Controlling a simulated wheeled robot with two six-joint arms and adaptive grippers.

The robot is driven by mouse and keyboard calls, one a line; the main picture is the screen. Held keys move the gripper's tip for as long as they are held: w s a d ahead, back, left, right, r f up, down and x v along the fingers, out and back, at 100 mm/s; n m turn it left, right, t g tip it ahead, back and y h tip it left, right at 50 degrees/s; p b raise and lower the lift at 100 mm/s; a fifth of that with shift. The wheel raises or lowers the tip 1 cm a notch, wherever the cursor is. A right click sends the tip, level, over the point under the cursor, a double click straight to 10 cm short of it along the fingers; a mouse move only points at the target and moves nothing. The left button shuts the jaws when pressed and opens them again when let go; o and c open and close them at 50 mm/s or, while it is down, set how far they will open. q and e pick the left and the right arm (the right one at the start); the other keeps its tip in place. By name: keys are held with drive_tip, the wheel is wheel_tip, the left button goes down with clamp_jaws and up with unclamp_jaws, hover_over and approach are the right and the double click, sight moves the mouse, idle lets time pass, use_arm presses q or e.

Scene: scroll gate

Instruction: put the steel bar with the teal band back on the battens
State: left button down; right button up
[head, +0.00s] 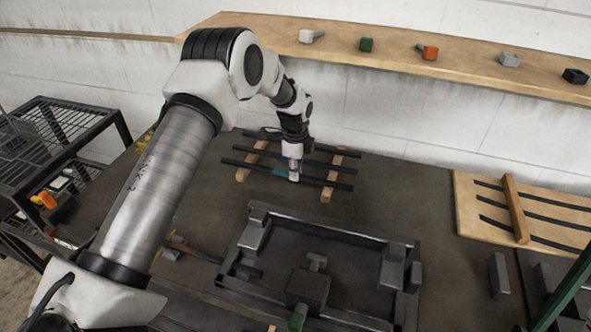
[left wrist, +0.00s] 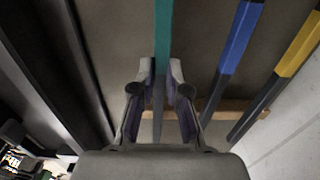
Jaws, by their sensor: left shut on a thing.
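The steel bar with the teal band (head: 279,171) lies across the two wooden battens (head: 328,192) in the head view, nearest of the bars there. I cannot tell whether it touches the battens. My left gripper (head: 294,177) is shut on this bar, just right of the teal band in the head view. In the left wrist view the teal band (left wrist: 163,35) runs up from between the fingertips (left wrist: 160,75). A bar with a blue band (left wrist: 240,40) and a bar with a yellow band (left wrist: 301,45) lie beside it over a batten (left wrist: 235,106). My right gripper is not seen.
A dark rectangular frame (head: 340,228) with blocks sits on the table in front of the battens. A wooden board (head: 470,212) with dark strips lies at the right. A shelf (head: 385,58) with several small blocks runs along the wall. A black wire rack (head: 75,120) stands at the left.

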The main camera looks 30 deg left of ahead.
use_arm(q)
drive_tip(key=shift+r, duration=0.1)
drive_tip(key=shift+f, duration=0.35)
idle(0.6)
drive_tip(key=c, duration=1.1)
unclamp_jaws()
drive_tip(key=shift+d, duration=0.1)
drive_tip(key=shift+s, duration=0.1)
wheel_tip(320, 180, up, 8)
drive_tip(key=shift+f, duration=0.15)
